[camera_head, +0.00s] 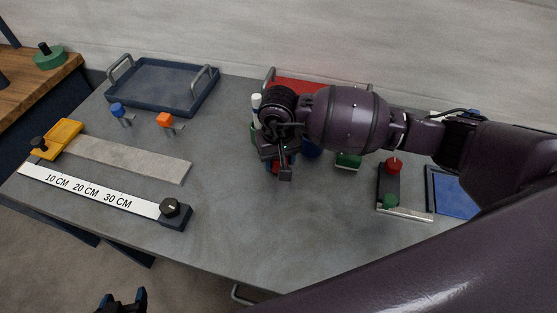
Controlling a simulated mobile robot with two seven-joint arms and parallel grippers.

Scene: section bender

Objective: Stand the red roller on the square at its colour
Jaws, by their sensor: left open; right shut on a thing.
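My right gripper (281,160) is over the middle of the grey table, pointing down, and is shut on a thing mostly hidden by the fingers. A small red patch (274,168) shows at its fingertips; it appears to be the red roller. Whether its lower end touches the table cannot be told. A blue round piece (312,149) stands just right of the gripper, and a green block (348,160) lies further right. I cannot make out a red square; the arm covers part of the area. My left gripper (123,301) is open and empty at the bottom edge, off the table.
A dark blue tray (165,104) and a partly covered red tray (305,87) stand at the back. A ruler (88,189) and a grey bar (130,158) lie at left. A red-knobbed device (388,184) and a blue panel (452,195) are at right. The front middle is clear.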

